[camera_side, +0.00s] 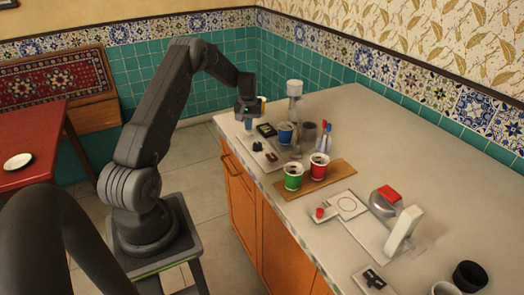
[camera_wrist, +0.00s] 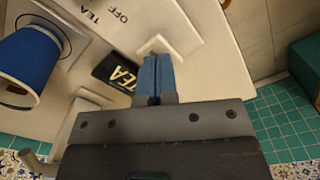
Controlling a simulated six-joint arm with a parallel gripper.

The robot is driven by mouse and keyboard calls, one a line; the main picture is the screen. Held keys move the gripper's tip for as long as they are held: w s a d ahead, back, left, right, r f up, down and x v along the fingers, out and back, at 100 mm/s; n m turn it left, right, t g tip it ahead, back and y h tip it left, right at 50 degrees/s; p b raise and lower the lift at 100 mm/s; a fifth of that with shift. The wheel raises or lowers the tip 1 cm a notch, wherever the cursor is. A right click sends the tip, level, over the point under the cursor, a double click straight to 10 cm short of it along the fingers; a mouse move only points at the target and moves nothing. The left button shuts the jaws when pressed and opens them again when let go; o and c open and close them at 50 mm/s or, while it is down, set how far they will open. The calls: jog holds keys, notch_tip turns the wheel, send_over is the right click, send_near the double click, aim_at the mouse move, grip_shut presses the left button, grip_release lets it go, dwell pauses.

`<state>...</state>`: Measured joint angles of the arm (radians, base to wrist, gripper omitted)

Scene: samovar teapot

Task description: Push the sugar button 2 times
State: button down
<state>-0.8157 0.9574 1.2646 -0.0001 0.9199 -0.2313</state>
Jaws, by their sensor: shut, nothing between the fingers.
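My gripper (camera_side: 248,124) is at the far left end of the counter, pointing down. In the wrist view its blue fingers (camera_wrist: 157,78) are shut with nothing between them. Their tips are over or against a small white block (camera_wrist: 168,46); I cannot tell if they touch. A black block lettered TEA (camera_wrist: 117,73) lies just left of the fingers, and it shows in the side view (camera_side: 266,130). No label reading sugar is legible, so I cannot tell which part is the sugar button.
A blue cup (camera_side: 285,133) stands right of my gripper, also in the wrist view (camera_wrist: 28,62). Green (camera_side: 293,178) and red (camera_side: 319,167) cups stand on a wooden board (camera_side: 340,176). The counter's back right is clear.

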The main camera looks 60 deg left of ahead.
jog(key=shift+f, duration=0.95)
jog(key=shift+r, duration=1.55)
jog(key=shift+f, duration=0.2)
